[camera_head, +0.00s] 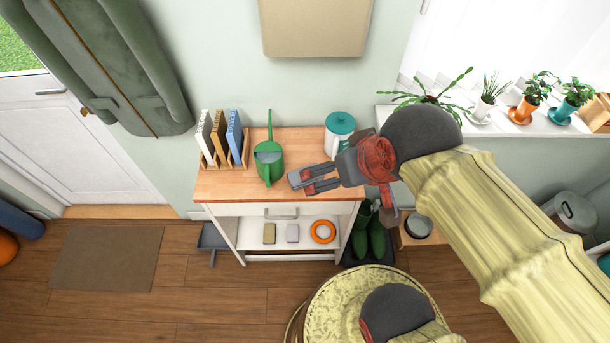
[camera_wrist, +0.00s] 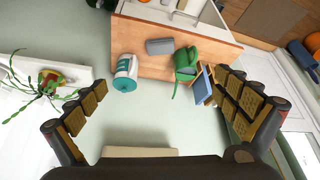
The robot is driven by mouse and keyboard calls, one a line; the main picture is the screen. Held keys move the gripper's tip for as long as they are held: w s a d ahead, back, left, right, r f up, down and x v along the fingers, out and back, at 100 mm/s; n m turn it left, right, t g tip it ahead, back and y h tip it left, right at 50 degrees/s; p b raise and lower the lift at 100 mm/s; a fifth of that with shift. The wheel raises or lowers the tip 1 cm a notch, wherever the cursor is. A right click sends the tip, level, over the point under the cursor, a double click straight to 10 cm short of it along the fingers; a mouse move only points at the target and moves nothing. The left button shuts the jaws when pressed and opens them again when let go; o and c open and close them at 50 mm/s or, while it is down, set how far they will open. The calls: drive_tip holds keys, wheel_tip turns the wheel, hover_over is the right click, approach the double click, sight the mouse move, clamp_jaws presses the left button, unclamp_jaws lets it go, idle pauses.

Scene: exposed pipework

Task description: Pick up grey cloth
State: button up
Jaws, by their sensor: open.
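A rack of books (camera_head: 222,140) is at the left. The lower shelf (camera_head: 252,243) holds two small blocks and an orange ring (camera_head: 322,232). Potted plants (camera_head: 529,97) line the sill.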

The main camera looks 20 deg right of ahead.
idle(0.3)
drive_tip(key=w+f+g, duration=0.2)
drive_tip(key=w+f, duration=0.5)
drive_tip(key=f, duration=0.1)
drive_tip(key=w+f+g+p, duration=0.1)
drive_tip(key=w+f+g, duration=0.1)
drive_tip(key=w+f, duration=0.5)
drive_tip(key=w+f+g+p, duration=0.1)
drive_tip(key=w+f, duration=0.6)
drive_tip(key=f, duration=0.3)
drive_tip(key=shift+w+a+f+n+g, duration=0.25)
drive_tip(key=shift+w+n+g, duration=0.05)
drive_tip(key=shift+n+g, duration=0.1)
drive_tip(key=shift+w+f, duration=0.1)
wheel_tip(320, 180, down, 2)
drive_tip(key=shift+f+b, duration=0.25)
drive_tip(key=shift+b, duration=0.1)
drive_tip(key=f, duration=0.1)
drive_tip(key=f+b, duration=0.1)
drive_tip(key=f, duration=0.3)
drive_tip(key=shift+d, duration=0.25)
drive_tip(key=shift+c, duration=1.2)
